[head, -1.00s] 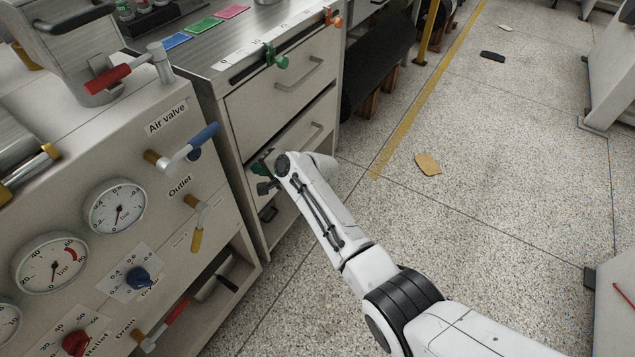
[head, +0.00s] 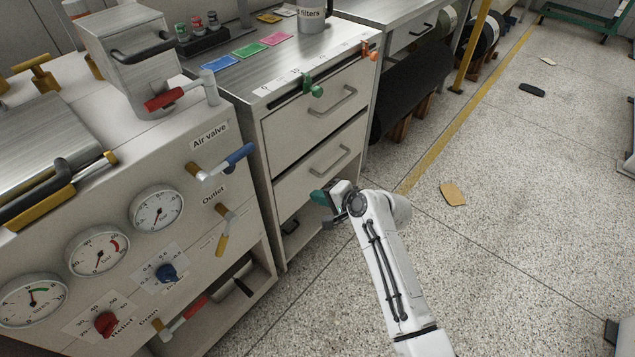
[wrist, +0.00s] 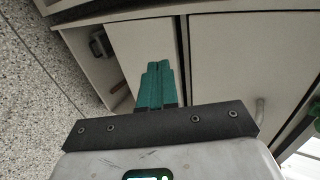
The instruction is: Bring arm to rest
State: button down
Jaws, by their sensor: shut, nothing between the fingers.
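My white arm reaches up from the lower right in the head view, over the floor beside the drawer cabinet. My gripper (head: 320,198) is at its end, in front of the cabinet's lower drawers, and its fingers point left toward the cabinet. In the wrist view the teal fingers (wrist: 155,86) lie together, shut with nothing between them. The drawer cabinet (head: 312,135) fills much of the wrist view behind the fingers. I cannot tell exactly how far the fingertips are from its front.
The press machine (head: 190,262) with gauges and valve handles stands at left. An air valve handle (head: 232,158) juts toward the cabinet. Green (head: 314,90) and orange (head: 370,54) clamps sit on the cabinet's edge. The speckled floor (head: 500,220) at right is mostly clear, with a cardboard scrap (head: 453,194).

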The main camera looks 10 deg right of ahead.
jog(key=shift+s, duration=0.1)
jog(key=s+d+r+n+g+h+p, duration=0.2)
jog(key=s+d, duration=0.3)
jog(key=s, duration=0.9)
jog(key=s+d+r+n+g+h+p, duration=0.3)
jog(key=s+d+n+p, duration=0.1)
jog(key=s, duration=1)
jog(key=s+d+r+n+g+h+p, duration=0.2)
jog(key=s+d, duration=0.5)
jog(key=s, duration=0.7)
jog(key=r+n+g+p, duration=0.1)
jog(key=n+p, duration=0.1)
jog(key=shift+s+r+h+p, duration=0.25)
jog(key=shift+s+h+p, duration=0.05)
jog(key=shift+s+p, duration=0.1)
